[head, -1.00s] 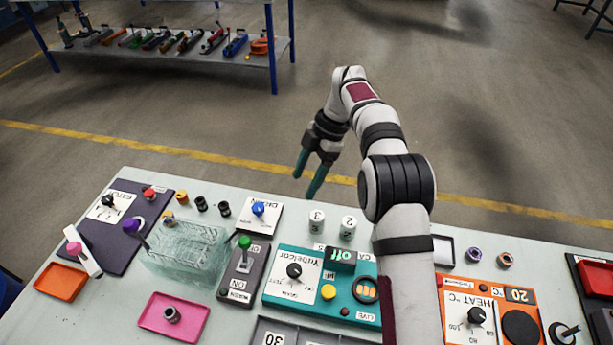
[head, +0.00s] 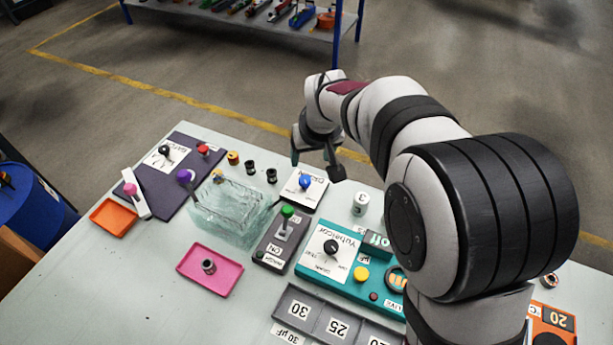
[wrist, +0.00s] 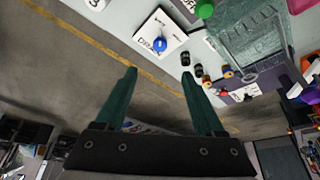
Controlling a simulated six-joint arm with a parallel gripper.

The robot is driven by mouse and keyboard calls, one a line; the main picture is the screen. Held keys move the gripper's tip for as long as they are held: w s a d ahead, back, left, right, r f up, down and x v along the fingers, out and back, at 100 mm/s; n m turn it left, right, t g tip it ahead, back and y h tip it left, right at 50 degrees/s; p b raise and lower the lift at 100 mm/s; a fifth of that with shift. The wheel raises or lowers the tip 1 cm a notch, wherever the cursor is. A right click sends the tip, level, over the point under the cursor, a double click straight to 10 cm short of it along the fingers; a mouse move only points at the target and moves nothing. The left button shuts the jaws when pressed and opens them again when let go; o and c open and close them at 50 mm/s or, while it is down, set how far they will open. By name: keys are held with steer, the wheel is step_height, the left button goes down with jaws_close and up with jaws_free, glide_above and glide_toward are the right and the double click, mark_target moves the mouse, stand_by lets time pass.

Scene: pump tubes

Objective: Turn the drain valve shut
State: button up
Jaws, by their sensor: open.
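The drain valve is a blue knob (head: 305,182) on a white plate (head: 317,194) at the table's far edge, its lettering partly readable. In the wrist view the blue knob (wrist: 160,44) and its white plate (wrist: 176,37) lie beyond the fingertips. My gripper (head: 312,160) is open and empty, above and behind the plate in the head view, apart from the knob. In the wrist view my gripper (wrist: 158,74) has its two green fingers wide apart, with floor showing between them. Which way the knob is turned is too small to tell.
A green-handled switch box (head: 281,238) and a teal unit (head: 345,258) stand in front of the plate. A clear tank (head: 232,208) and two black fittings (head: 271,176) are to its left. A white cylinder (head: 361,203) stands to its right.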

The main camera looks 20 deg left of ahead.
mark_target(305, 180)
steer(key=x, duration=1.5)
steer(key=shift+w+f, duration=0.1)
steer(key=shift+f, duration=0.25)
